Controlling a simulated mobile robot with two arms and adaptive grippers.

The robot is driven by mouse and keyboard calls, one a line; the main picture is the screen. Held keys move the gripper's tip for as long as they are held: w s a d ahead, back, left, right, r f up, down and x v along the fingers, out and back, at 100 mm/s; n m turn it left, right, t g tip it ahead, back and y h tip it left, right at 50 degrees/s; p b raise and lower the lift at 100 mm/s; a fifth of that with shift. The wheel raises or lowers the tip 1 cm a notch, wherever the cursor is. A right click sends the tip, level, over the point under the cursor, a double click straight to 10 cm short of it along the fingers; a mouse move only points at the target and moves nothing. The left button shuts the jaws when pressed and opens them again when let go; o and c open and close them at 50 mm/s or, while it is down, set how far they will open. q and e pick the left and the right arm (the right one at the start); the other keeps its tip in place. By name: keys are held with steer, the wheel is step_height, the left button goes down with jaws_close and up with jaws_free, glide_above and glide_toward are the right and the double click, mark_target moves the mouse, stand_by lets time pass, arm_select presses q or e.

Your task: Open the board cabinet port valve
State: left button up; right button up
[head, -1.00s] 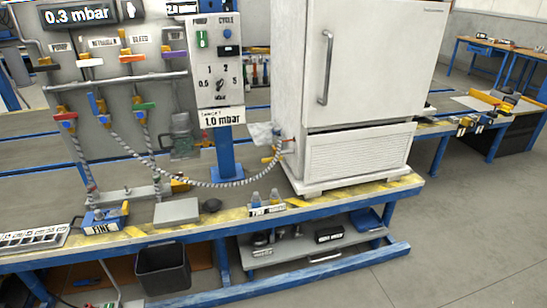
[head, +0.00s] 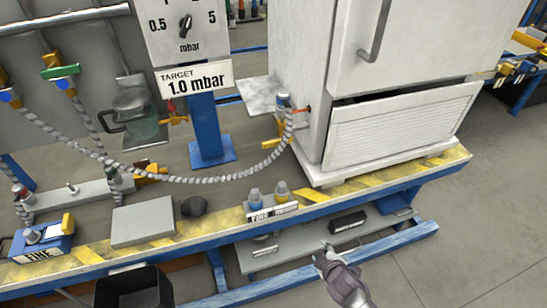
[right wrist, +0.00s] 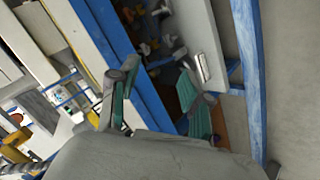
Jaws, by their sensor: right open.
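The white cabinet (head: 345,55) stands on the bench, with a grey ribbed hose (head: 215,179) running to its left side. Where the hose meets the cabinet there is a port fitting (head: 284,100) with a small orange-red part (head: 302,111) beside it. A yellow valve handle (head: 273,144) shows just below, by the hose end; its exact setting is unclear. My right gripper (head: 325,256) is low in front of the bench, below and apart from the port. In the right wrist view its two fingers (right wrist: 158,92) are spread and empty. My left gripper is out of view.
The blue bench edge (head: 330,205) and lower shelf (head: 290,238) lie by my right gripper. Small bottles (head: 268,195) stand on the bench's front edge. A black bin (head: 135,288) stands at lower left. The floor (head: 475,210) at right is clear.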

steer(key=w+a+r+n+t+y+b, duration=0.1)
steer(key=w+a+r+n+t+b, duration=0.2)
steer(key=w+r, duration=0.4)
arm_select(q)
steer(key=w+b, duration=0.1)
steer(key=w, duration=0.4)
arm_select(e)
steer(key=n+t+y+b, duration=0.3)
steer(key=n+t, duration=0.1)
steer(key=n, duration=0.2)
glide_toward(273, 145)
steer(key=b+x, duration=0.2)
steer(key=x, duration=0.8)
steer(key=shift+w+a, duration=0.15)
steer(key=shift+w, duration=0.15)
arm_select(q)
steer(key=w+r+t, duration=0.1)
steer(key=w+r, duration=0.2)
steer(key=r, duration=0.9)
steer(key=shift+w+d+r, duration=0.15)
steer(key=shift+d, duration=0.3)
arm_select(e)
jaws_close()
